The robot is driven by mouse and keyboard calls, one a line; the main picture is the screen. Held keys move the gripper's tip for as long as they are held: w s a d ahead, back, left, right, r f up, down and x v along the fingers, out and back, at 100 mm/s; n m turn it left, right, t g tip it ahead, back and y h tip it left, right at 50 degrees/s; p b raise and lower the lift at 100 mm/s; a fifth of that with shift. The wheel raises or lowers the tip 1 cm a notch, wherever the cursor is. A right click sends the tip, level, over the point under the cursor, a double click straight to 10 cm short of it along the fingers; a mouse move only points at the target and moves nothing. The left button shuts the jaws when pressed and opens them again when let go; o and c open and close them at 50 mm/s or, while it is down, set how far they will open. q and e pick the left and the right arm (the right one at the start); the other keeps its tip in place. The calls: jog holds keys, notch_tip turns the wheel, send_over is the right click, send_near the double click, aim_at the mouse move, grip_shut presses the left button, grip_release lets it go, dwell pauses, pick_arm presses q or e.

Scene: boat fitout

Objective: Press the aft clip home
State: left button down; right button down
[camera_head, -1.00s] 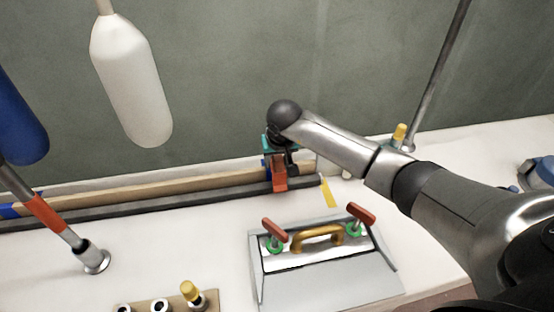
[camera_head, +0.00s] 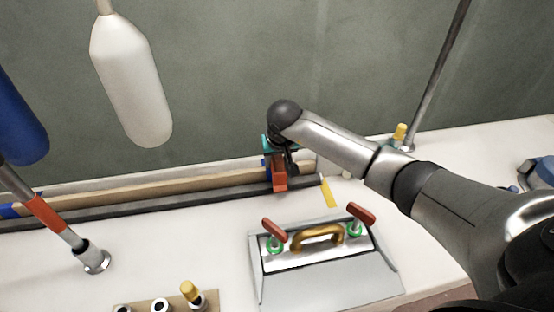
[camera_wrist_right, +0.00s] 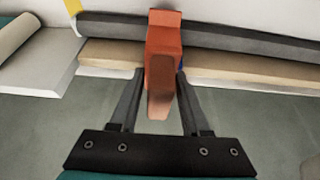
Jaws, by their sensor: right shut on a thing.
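An orange-red clip (camera_head: 279,181) sits over the dark rail and tan strip along the wall; I take it for the aft clip. It also shows in the right wrist view (camera_wrist_right: 163,58), between my finger pads. My right gripper (camera_wrist_right: 160,78) is shut on this clip, with one finger on each side of it. In the head view the right gripper (camera_head: 279,160) is partly hidden by its own wrist. I cannot tell whether the clip is fully seated. My left gripper is not in view.
The tan strip (camera_head: 150,190) and dark rail (camera_head: 150,206) run left along the wall. A grey box (camera_head: 325,285) with red-handled latches and a brass handle stands in front. A white fender (camera_head: 132,85) and a blue fender (camera_head: 18,120) hang left. A post (camera_head: 438,75) rises right.

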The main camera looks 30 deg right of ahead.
jog(key=shift+f, duration=0.25)
dwell(0.5)
jog(key=shift+f+b, duration=0.35)
jog(key=shift+b, duration=0.15)
